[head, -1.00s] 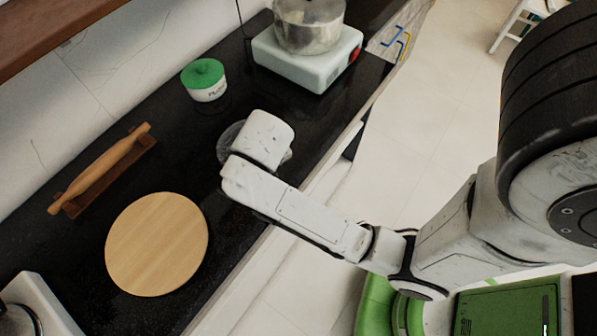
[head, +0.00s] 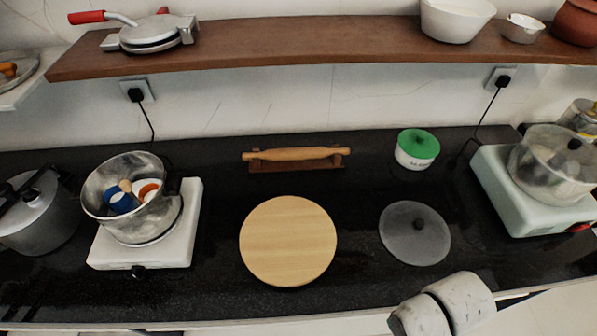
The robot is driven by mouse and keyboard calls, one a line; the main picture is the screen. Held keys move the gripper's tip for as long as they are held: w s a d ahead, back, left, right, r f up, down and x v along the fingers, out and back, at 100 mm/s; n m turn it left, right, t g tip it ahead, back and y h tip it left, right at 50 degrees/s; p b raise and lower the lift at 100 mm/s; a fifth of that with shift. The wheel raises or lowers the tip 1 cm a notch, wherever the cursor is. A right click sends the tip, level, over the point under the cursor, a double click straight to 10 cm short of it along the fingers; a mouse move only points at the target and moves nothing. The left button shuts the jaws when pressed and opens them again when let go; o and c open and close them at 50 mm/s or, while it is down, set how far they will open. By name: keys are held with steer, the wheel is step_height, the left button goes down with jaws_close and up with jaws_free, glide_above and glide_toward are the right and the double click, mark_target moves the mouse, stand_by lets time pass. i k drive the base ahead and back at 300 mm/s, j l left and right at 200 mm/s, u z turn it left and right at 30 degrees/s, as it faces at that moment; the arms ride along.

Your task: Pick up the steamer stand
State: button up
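I cannot clearly make out a steamer stand in the head view. A steel pot (head: 100,200) on the left stove holds a blue item, an orange-rimmed item and a wooden-looking piece. A second pot (head: 538,178) on the right stove has dark shapes showing in it that I cannot identify. Part of my white arm shows at the bottom right, in front of the counter's edge. My gripper's fingers are not visible, so I cannot see whether it holds anything.
The black counter holds a round wooden board (head: 288,241), a glass lid (head: 400,232), a green-lidded jar (head: 417,150), a rolling pin (head: 295,154), a white left stove (head: 188,215), a pale right stove (head: 497,195) and a pressure cooker (head: 42,218). A wooden shelf (head: 300,48) overhangs the back.

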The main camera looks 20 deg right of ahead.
mark_target(132, 189)
steer(key=i+j+u, duration=0.2)
steer(key=i+j, duration=0.2)
steer(key=j, duration=0.15)
steer(key=i+j+u, duration=0.25)
steer(key=i+j, duration=0.15)
steer(key=j, duration=0.15)
